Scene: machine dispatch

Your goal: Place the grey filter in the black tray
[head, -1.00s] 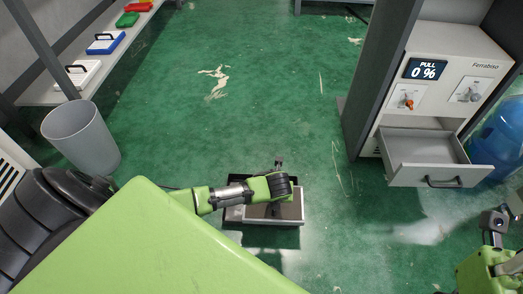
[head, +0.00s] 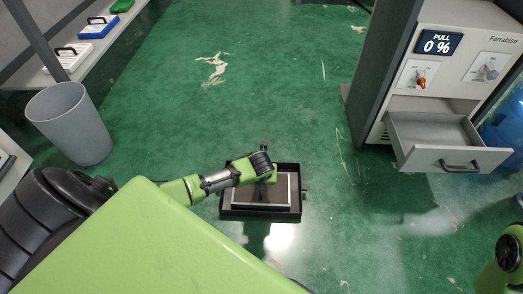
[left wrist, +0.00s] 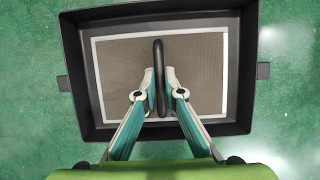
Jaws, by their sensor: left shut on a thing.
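The grey filter (left wrist: 205,75) is a flat grey panel with a white border and a black loop handle. In the left wrist view it lies within the walls of the black tray (left wrist: 75,75), with a gap along its sides. The head view also shows the filter (head: 240,192) inside the outline of the tray (head: 262,212) on the floor. My left gripper (left wrist: 159,80) is shut on the filter's handle. I cannot tell whether the filter touches the tray's bottom. Only part of my right arm shows at the right edge of the head view; its gripper is out of frame.
A grey cabinet (head: 440,95) reading "PULL 0 %" stands at right with its drawer (head: 450,157) pulled open and empty. A grey bin (head: 70,125) stands at left by a shelf with white, blue and green handled panels. The green floor between is clear.

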